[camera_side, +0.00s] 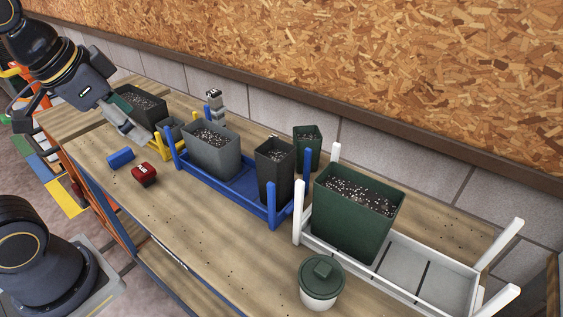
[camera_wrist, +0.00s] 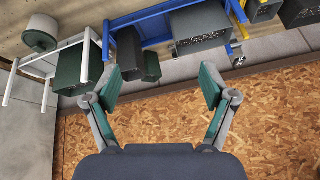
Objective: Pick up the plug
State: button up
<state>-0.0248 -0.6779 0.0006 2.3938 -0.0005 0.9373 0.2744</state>
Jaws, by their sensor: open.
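No object in view is clearly a plug. Candidates are a small blue block (camera_side: 120,159) and a small red piece with a dark underside (camera_side: 144,174), both lying on the bare wood at the front left of the bench in the side view. A small grey upright piece (camera_side: 214,105) stands behind the blue rack; a grey piece with black marks shows in the wrist view (camera_wrist: 238,60). My gripper (camera_side: 132,127) is at the bench's left end, near the yellow rack. In the wrist view its fingers (camera_wrist: 160,76) are spread apart with nothing between them.
A yellow rack (camera_side: 172,141), a blue rack (camera_side: 243,189) and a white rack (camera_side: 450,285) line the bench. Soil-filled pots include a grey one (camera_side: 212,160) and a large green one (camera_side: 345,225). A lidded tub (camera_side: 321,290) stands at the front. The front-left bench is mostly clear.

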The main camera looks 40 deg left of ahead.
jog(key=w+a+g+y, duration=0.1)
jog(key=w+a+g, duration=0.1)
jog(key=w+a, duration=0.5)
jog(key=n+g+h, duration=0.1)
jog(key=n+g, duration=0.1)
jog(key=g, duration=0.2)
send_over(143, 168)
notch_tip(143, 168, down, 21)
jog(key=shift+r, duration=0.1)
jog(key=shift+f, duration=3.05)
jog(key=c, duration=1.3)
